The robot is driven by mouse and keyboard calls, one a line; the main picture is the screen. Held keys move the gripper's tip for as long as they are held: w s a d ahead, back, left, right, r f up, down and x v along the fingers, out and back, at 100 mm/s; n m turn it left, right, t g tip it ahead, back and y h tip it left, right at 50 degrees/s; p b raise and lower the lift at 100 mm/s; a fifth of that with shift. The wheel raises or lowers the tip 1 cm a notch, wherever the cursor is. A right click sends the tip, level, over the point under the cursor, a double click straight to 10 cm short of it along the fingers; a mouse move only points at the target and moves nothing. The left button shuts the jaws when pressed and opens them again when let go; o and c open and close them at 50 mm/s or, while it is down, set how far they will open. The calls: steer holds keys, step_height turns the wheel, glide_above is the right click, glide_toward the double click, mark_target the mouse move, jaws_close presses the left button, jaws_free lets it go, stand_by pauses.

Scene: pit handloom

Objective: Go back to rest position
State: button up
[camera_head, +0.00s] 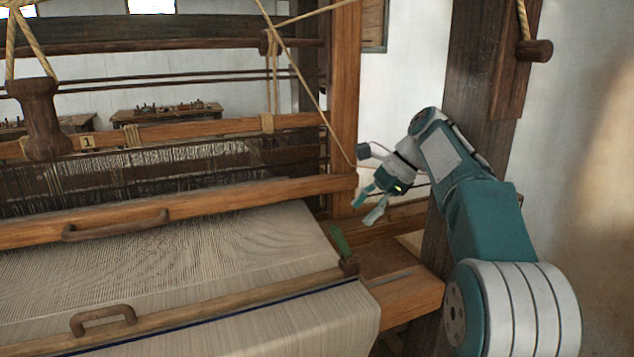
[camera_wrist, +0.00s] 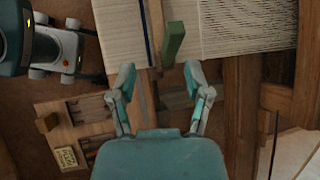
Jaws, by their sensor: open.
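My gripper (camera_head: 370,205) hangs to the right of the loom, near its wooden upright, with its fingers pointing down and left. In the wrist view my gripper (camera_wrist: 160,78) is open with nothing between its fingertips. A green-handled tool (camera_head: 341,243) stands at the right end of the front wooden bar, apart from my fingers. The green handle (camera_wrist: 173,36) also shows in the wrist view, ahead of and between the fingers. The woven cloth (camera_head: 240,245) is stretched over the loom left of my gripper.
A wooden beater bar (camera_head: 200,208) with a handle crosses the loom. The upright (camera_head: 345,90) and a dark post (camera_head: 470,75) stand near my arm. A wooden ledge (camera_head: 408,297) lies below my gripper. A sloping rope (camera_head: 305,88) runs close by.

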steer(key=s+f+n+t+h, duration=0.2)
steer(key=s+n+t+h, duration=0.3)
steer(key=s, duration=1.1)
steer(key=s+d+f+n+h, duration=0.2)
steer(key=s+f+n, duration=0.7)
steer(key=s, duration=0.7)
step_height(320, 180, down, 3)
steer(key=shift+s+d+r, duration=0.15)
steer(key=shift+s+d, duration=0.05)
